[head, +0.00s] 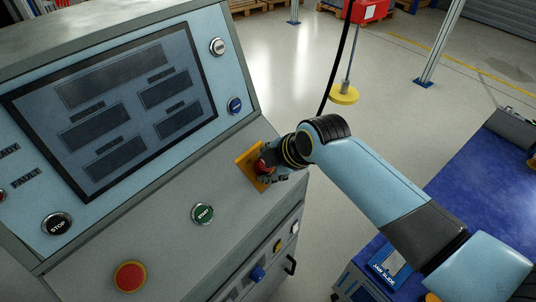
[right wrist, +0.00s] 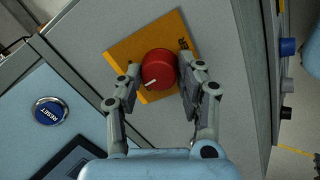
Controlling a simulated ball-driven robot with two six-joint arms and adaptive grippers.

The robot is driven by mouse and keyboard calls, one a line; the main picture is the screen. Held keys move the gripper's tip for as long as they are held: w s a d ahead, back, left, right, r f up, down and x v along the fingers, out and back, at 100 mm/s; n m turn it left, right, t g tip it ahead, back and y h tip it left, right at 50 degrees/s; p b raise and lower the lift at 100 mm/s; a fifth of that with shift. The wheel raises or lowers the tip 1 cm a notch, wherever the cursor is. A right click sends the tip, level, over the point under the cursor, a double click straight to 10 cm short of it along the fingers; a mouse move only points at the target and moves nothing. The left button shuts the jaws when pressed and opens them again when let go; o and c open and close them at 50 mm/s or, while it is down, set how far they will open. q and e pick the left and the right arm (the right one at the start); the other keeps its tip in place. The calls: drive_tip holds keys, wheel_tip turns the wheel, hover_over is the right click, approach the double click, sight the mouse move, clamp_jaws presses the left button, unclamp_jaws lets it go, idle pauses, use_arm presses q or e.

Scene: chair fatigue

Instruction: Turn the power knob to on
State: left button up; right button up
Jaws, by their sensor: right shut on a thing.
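The power knob is a red round knob (right wrist: 159,70) with a white pointer mark, set on a yellow plate (right wrist: 118,52) lettered in black. In the head view the yellow plate (head: 246,168) is on the right part of the grey console front, and the knob (head: 262,166) is partly hidden by my gripper. My right gripper (right wrist: 160,82) has one finger on each side of the knob and is shut on it. It also shows in the head view (head: 268,170). In the wrist view the white mark points to the lower left. My left gripper is not in view.
The console carries a dark screen (head: 115,105), a black STOP button (head: 57,224), a green START button (head: 203,213), a red stop button (head: 130,277) and a blue RESET button (right wrist: 49,111). A blue-topped bench (head: 470,190) stands at the right. Open floor lies behind.

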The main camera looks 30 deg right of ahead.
drive_tip(key=m+p, duration=0.3)
drive_tip(key=m, duration=0.1)
drive_tip(key=shift+r+p, duration=0.15)
drive_tip(key=shift+p, duration=0.2)
drive_tip(key=shift+m+g+p, duration=0.3)
drive_tip(key=shift+m+p, duration=0.6)
drive_tip(key=shift+m, duration=0.7)
drive_tip(key=shift+f, duration=0.2)
drive_tip(key=o, duration=1.2)
drive_tip(key=shift+c, duration=0.2)
drive_tip(key=shift+r, duration=0.1)
drive_tip(key=v, duration=1.2)
drive_tip(key=shift+s+a, duration=0.1)
drive_tip(key=shift+a, duration=0.05)
